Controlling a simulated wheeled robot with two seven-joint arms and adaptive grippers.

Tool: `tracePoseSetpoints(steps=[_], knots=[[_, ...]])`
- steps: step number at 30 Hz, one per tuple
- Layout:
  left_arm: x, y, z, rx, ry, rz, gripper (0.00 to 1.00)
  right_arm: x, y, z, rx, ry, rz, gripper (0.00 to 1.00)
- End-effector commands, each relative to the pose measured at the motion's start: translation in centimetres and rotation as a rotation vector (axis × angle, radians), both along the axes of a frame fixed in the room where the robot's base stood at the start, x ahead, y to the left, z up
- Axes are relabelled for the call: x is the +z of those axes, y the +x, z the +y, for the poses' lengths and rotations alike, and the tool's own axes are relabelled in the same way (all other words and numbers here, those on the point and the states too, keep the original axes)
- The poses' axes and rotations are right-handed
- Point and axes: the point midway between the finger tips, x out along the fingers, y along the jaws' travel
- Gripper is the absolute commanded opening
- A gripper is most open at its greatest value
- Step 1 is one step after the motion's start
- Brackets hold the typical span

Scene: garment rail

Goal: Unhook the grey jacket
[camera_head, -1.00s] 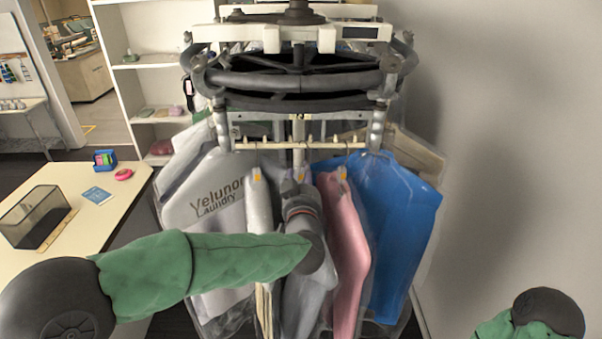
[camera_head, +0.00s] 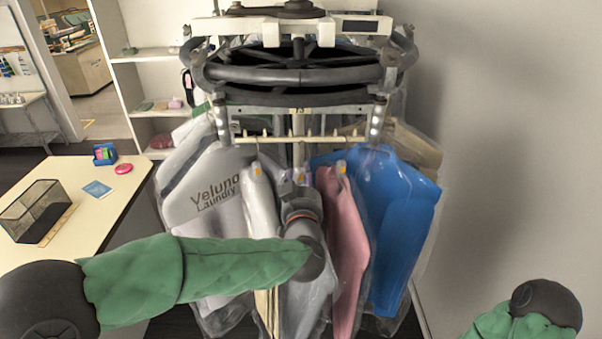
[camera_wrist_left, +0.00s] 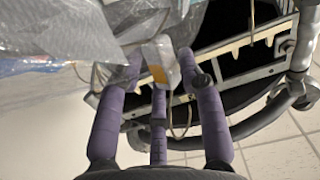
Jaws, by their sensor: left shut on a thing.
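The grey jacket (camera_head: 309,303), in a clear plastic cover, hangs between a cream garment and a pink one at the front of the rail, partly hidden by my left arm. My left gripper (camera_head: 299,184) is at its top, just below the hook bar. In the left wrist view my purple fingers (camera_wrist_left: 160,70) are shut around the hanger's top, by an orange tag (camera_wrist_left: 158,74) and clear plastic. A thin wire loop shows beside the fingers. I cannot tell whether the hook is still on the bar. My right gripper is out of view.
The notched bar (camera_head: 300,140) runs below the round rail frame (camera_head: 300,78). A pink garment (camera_head: 343,235) and a blue one (camera_head: 400,220) hang close at the right, a white cover (camera_head: 205,190) at the left. A table (camera_head: 125,185) with a mesh box stands at the left.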

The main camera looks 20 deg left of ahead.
Motion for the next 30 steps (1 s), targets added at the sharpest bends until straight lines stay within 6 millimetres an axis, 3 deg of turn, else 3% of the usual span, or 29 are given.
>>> tracePoseSetpoints(steps=[30], knots=[[0.4, -5.4, -1.6, 0.0, 0.001, -0.006, 0.0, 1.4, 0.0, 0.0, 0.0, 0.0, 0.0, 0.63]])
